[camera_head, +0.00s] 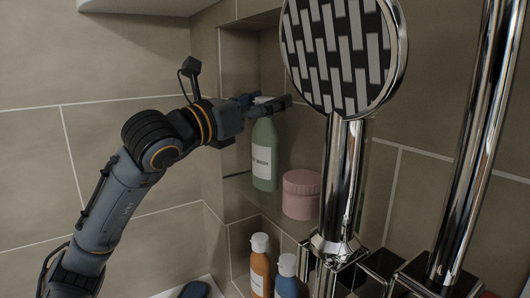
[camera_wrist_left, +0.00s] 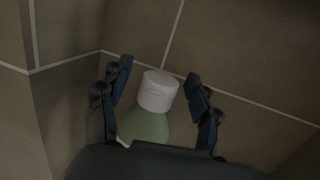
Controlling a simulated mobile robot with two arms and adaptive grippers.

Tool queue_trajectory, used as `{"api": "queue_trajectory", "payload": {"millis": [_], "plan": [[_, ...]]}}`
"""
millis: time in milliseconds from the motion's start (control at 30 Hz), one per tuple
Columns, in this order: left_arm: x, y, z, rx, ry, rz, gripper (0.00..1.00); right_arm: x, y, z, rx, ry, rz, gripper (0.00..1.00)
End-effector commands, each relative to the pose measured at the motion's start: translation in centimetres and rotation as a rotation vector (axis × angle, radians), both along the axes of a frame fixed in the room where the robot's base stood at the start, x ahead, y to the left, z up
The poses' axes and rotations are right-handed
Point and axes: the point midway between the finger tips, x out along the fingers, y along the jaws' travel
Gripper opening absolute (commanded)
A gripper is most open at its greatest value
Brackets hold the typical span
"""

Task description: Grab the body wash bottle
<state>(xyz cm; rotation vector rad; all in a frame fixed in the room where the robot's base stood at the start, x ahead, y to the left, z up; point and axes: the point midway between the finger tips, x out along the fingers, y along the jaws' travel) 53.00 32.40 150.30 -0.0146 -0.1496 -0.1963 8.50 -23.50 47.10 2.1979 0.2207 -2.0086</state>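The body wash bottle (camera_head: 265,158) is pale green with a white label, and it stands upright in the wall niche beside a pink jar. My left gripper (camera_head: 268,102) is at the top of the bottle. In the left wrist view the bottle's white cap (camera_wrist_left: 157,92) and green shoulder (camera_wrist_left: 144,126) sit between the two dark fingers of my left gripper (camera_wrist_left: 158,74). The fingers are spread, with gaps beside the cap. The lower part of the bottle is hidden in that view. My right gripper is not in view.
The pink jar (camera_head: 301,194) stands right of the bottle. An orange bottle (camera_head: 260,267) and a blue bottle (camera_head: 287,278) stand lower in the niche. A chrome shower head (camera_head: 340,50) and a thick chrome pipe (camera_head: 478,140) stand in front on the right. Tiled walls (camera_head: 90,60) surround the niche.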

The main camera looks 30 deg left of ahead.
Motion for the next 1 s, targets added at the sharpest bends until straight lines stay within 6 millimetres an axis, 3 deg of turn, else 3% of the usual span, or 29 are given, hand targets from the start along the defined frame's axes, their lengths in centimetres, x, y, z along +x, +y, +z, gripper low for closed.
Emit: {"api": "queue_trajectory", "payload": {"millis": [33, 300, 733, 1000], "plan": [[0.0, 0.0, 0.0, 0.0, 0.0, 0.0, 0.53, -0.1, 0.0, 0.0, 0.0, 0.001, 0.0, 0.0], [0.0, 0.0, 0.0, 0.0, 0.0, 0.0, 0.0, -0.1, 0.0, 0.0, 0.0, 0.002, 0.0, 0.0], [-0.1, 0.0, 0.3, -0.001, -0.005, 0.0, 0.0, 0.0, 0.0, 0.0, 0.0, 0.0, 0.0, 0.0], [-0.1, 0.0, 1.4, -0.001, -0.006, 0.0, 0.0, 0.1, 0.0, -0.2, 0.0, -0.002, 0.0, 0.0]]}}
